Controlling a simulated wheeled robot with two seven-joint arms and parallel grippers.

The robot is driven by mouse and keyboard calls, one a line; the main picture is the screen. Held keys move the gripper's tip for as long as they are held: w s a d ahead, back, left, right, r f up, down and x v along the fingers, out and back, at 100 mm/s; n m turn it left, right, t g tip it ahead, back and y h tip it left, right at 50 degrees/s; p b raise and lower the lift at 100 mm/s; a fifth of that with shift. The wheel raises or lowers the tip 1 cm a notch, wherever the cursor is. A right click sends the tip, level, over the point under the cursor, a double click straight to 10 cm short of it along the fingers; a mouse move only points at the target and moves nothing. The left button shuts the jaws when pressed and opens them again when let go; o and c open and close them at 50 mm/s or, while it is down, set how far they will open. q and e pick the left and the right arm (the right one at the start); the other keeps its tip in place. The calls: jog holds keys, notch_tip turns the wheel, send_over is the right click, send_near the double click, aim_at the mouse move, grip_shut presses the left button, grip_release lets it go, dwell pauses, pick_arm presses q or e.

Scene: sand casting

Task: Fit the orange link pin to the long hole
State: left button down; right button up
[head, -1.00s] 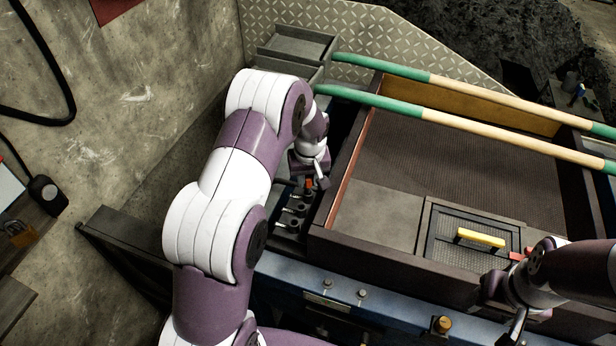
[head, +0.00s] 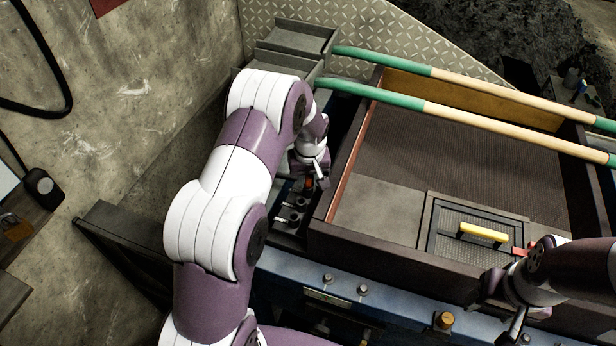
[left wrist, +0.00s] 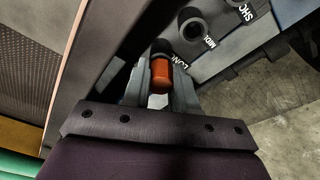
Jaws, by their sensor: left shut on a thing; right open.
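The orange link pin (left wrist: 160,76) is between the fingers of my left gripper (left wrist: 160,92) in the left wrist view. In the head view the pin (head: 309,184) shows as a small orange spot at my left gripper (head: 311,178). The left gripper is shut on the pin. The long hole's dark round socket (left wrist: 160,47), beside its label, lies just beyond the pin and is partly covered by it. I cannot tell whether the pin's lower end is inside it. My right gripper (head: 516,322) is open at the lower right.
The midi hole (left wrist: 191,25) and another labelled socket stand in the same row. The dark wall of the sand box (head: 345,160) runs close beside the row. A mesh plate with a yellow handle (head: 483,232) and two green-and-tan poles (head: 440,110) lie to the right.

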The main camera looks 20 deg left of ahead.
pick_arm(q)
jog(key=shift+f, duration=0.3)
jog(key=c, duration=0.8)
grip_release()
jog(key=shift+r, duration=0.1)
notch_tip(320, 180, up, 12)
jog(key=s+d+b, duration=0.1)
jog(key=b, duration=0.3)
jog(key=shift+s+r, duration=0.25)
jog(key=shift+s, duration=0.05)
